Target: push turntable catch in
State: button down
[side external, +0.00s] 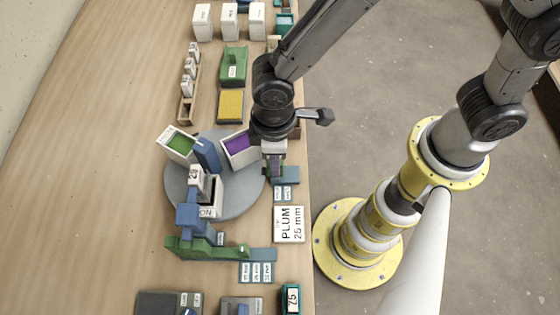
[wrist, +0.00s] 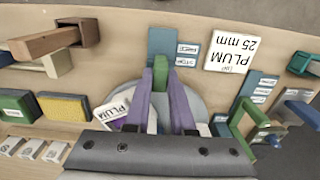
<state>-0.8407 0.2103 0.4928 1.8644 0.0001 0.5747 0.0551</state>
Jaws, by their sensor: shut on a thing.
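The round grey turntable (side external: 240,200) lies on the bench, with a green-filled bucket (side external: 180,145), a purple-filled bucket (side external: 238,148) and a third bucket (side external: 209,210) on it. A green catch (wrist: 160,70) stands at the turntable's edge, on a blue base (side external: 287,175) with small labels; the base also shows in the wrist view (wrist: 162,40). My gripper (side external: 273,172) points down at the turntable's right edge. In the wrist view its two purple-grey fingers (wrist: 161,88) are shut on the green catch from both sides. The fingers hide the catch's lower part.
A blue post (side external: 207,155) rises from the turntable's middle. A card reading PLUM 25 mm (side external: 289,224) lies near the bench edge. A green bracket (side external: 205,247) and blue labelled plates (side external: 258,265) stand in front. A yellow pad (side external: 230,105) and white containers (side external: 229,20) are behind. The bench's left side is clear.

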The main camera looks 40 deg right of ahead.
jog(key=c, duration=0.8)
grip_release()
jog(key=shift+c, duration=0.2)
jog(key=shift+r, duration=3.55)
